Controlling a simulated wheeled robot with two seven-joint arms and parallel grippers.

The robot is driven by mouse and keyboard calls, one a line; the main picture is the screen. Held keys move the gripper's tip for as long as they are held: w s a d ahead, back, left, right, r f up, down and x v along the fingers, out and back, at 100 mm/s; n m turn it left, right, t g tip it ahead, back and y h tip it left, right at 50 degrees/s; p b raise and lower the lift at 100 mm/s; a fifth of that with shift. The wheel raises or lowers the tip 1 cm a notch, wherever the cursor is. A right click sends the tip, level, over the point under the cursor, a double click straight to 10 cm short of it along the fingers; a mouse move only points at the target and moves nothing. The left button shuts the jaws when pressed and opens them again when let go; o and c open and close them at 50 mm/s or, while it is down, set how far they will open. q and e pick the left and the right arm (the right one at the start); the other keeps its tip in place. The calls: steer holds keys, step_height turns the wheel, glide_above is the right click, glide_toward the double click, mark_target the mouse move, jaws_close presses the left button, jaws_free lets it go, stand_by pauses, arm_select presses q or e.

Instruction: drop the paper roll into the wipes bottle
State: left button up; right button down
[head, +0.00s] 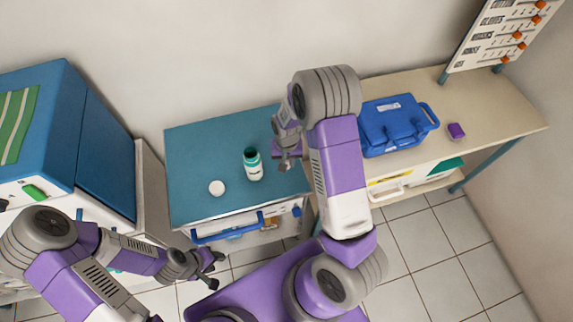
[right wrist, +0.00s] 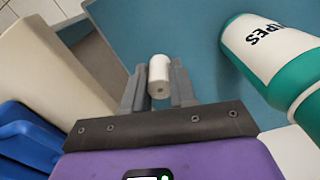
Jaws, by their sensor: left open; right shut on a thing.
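The wipes bottle (head: 252,164), white and teal with its mouth open, stands upright on the blue-topped cabinet. It also shows at the right of the right wrist view (right wrist: 270,52), with part of its label readable. My right gripper (right wrist: 159,80) is shut on the small white paper roll (right wrist: 158,72), held between its fingertips. The roll is apart from the bottle, off to its side. In the head view my right gripper (head: 285,163) is right of the bottle, and the roll cannot be made out there. My left gripper (head: 215,270) is open and empty, in front of the cabinet.
A round white lid (head: 216,188) lies on the blue cabinet top (head: 200,150), left of the bottle. A blue case (head: 395,125) and a small purple box (head: 456,131) sit on the beige bench (head: 490,115) at right. The cabinet top's left part is clear.

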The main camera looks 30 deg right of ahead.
step_height(320, 180, up, 6)
steer(key=shift+r+p, duration=0.25)
steer(key=shift+p, duration=0.15)
